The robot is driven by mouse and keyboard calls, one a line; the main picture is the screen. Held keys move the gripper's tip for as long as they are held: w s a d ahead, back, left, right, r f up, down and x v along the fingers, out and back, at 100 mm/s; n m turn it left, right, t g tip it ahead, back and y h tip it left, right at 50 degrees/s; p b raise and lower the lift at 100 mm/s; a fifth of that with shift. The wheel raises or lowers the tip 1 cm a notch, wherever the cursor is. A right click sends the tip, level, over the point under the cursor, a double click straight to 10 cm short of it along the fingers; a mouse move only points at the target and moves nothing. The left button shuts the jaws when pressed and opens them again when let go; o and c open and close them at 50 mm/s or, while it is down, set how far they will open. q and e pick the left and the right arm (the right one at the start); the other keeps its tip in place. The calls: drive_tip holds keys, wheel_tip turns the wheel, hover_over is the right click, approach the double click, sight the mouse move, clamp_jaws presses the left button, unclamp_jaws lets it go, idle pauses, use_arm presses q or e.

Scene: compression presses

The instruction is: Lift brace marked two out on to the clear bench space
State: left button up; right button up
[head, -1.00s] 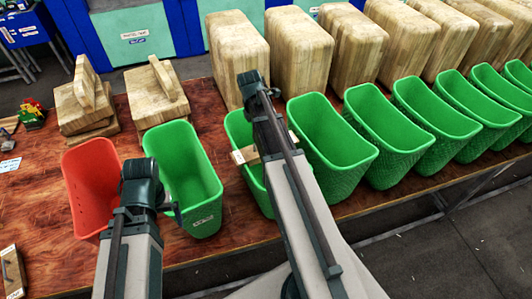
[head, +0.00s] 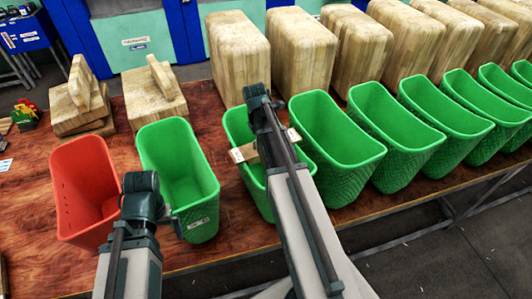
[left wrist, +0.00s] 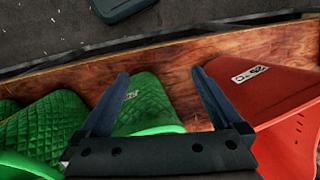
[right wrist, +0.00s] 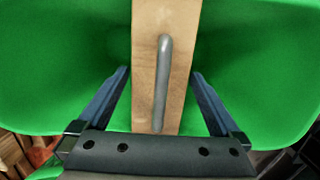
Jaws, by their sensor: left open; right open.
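A pale wooden brace (head: 243,153) lies across the rim of the second green bin (head: 234,120) from the left. A label on its left end is too small to read. The right wrist view shows the brace (right wrist: 145,20) from above with a grey bar handle (right wrist: 161,85). My right gripper (right wrist: 161,73) is open, its fingers on either side of the brace and apart from the handle. In the head view, my right arm hides the brace's middle. My left gripper (left wrist: 160,73) is open and empty near the bench's front edge, between a green bin and the red bin.
A red bin (head: 85,190) and several green bins (head: 335,145) stand in a row along the wooden bench. Tall wooden blocks (head: 300,50) stand behind them. Bare bench (head: 28,190) shows left of the red bin.

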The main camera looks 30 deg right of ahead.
wheel_tip(320, 180, down, 2)
drive_tip(key=shift+d+f+b, duration=0.1)
drive_tip(key=shift+d+b, duration=0.05)
drive_tip(key=shift+b, duration=0.4)
clamp_jaws()
